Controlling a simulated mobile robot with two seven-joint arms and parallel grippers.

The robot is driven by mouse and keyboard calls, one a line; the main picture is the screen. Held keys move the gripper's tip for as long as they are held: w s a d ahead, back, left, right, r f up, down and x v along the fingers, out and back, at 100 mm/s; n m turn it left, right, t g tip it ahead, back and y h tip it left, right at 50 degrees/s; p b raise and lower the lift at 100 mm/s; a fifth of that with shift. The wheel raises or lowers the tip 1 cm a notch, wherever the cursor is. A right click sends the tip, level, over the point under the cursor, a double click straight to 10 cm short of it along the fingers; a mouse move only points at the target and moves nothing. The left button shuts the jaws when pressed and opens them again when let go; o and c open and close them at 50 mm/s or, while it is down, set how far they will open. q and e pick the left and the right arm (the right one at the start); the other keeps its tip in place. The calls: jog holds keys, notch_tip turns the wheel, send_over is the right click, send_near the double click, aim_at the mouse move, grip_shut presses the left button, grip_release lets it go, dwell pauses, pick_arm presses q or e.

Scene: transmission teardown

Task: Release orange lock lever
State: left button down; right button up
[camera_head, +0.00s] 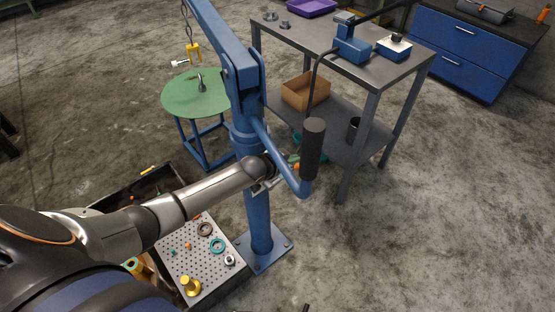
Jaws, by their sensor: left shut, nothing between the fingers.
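The blue crane (257,205) stands on a bolted foot, and its slanted bar carries a dark cylindrical grip (314,148). A small orange spot (297,166) shows beside the bar and the grip; it may be the orange lock lever, but it is too small to tell. My left arm reaches in from the left to the crane. My left gripper (270,183) is at the slanted bar, shut and empty, partly hidden by the bar. I cannot tell whether it touches the lever. My right gripper is not in view.
A perforated tray (208,262) with rings and a yellow part lies below my left arm. A green round table (197,94) stands behind, under a hanging yellow hook (193,52). A grey two-level bench (375,70) stands behind right. The floor at right is clear.

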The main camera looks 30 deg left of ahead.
pick_arm(q)
jog(key=p+v, duration=0.2)
jog(key=v, duration=0.6)
jog(key=shift+r, duration=0.15)
jog(key=shift+s, duration=0.1)
jog(key=s+d+f+p, duration=0.1)
jog(key=s+d, duration=0.3)
jog(key=s, duration=0.8)
jog(key=s+d+f+n+g+p, duration=0.1)
jog(key=s+d+f+p, duration=0.1)
jog(key=s, duration=1)
jog(key=shift+d+f+n, duration=0.3)
jog(key=shift+d+f, duration=0.35)
jog(key=shift+d, duration=0.3)
